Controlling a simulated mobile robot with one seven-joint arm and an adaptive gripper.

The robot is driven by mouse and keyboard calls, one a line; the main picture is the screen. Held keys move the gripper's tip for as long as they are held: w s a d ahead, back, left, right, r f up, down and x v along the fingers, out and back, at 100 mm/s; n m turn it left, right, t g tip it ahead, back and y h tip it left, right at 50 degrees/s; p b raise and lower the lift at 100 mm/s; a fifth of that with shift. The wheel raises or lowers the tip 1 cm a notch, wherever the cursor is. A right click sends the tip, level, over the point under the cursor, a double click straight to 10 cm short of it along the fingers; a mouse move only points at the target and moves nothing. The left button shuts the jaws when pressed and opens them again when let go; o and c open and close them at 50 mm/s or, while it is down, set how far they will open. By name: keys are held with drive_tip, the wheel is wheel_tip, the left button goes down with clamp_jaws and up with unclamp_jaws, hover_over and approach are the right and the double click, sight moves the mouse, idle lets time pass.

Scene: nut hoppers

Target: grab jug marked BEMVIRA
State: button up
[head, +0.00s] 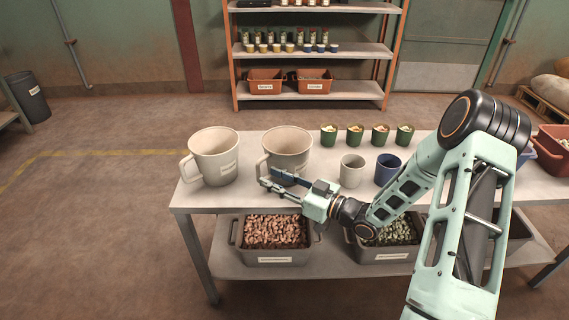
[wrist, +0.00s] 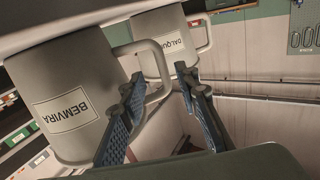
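The jug marked BEMVIRA (wrist: 62,95) is a large pale grey jug, near on the left in the wrist view, with its label readable. In the head view it is the right one of two big jugs (head: 290,146), upright on the table. Its handle (wrist: 160,62) reaches into the space between my fingers. My gripper (wrist: 162,76) is open, its blue-padded fingers apart on either side of the handle; contact cannot be told. In the head view my gripper (head: 268,178) is low in front of this jug, hiding its lower part.
A similar jug (head: 213,155), its label partly readable as DALQU, stands to the left. A grey cup (head: 352,171) and a blue cup (head: 388,169) stand to the right, with several small green cups behind. Bins of nuts (head: 275,257) sit on the table's lower shelf (head: 336,267).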

sight(259, 177)
drive_tip(key=b+x, duration=0.1)
drive_tip(key=x, duration=0.4)
drive_tip(key=shift+a+f, duration=0.1)
drive_tip(key=shift+a, duration=0.2)
clamp_jaws()
